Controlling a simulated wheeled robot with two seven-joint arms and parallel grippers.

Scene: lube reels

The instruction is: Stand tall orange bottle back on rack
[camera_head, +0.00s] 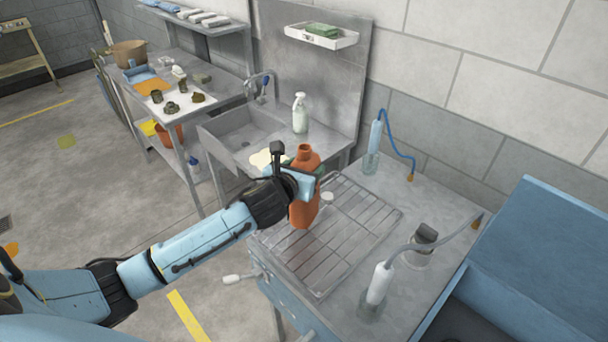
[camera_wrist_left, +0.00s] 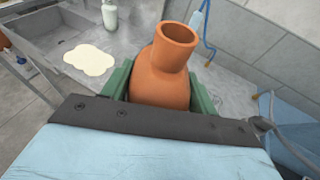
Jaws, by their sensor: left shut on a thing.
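The tall orange bottle (camera_head: 303,200) is upright at the left back part of the wire rack (camera_head: 345,238). My left gripper (camera_head: 312,178) is shut on the bottle below its neck. In the left wrist view the open-necked orange bottle (camera_wrist_left: 164,72) stands between the two green fingers of my left gripper (camera_wrist_left: 160,95). The bottle's base appears at the rack's bars, but I cannot tell whether it touches them. The lower body is hidden in the left wrist view. My right gripper is not in view.
A pale spill (camera_head: 266,160) lies beside the sink (camera_head: 240,138). A soap pump bottle (camera_head: 300,115) stands behind. Blue-hosed (camera_head: 374,140) and grey-hosed (camera_head: 379,285) tools stand right of the rack. A dark-capped jar (camera_head: 422,245) stands there too. A blue bin (camera_head: 540,270) borders the counter.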

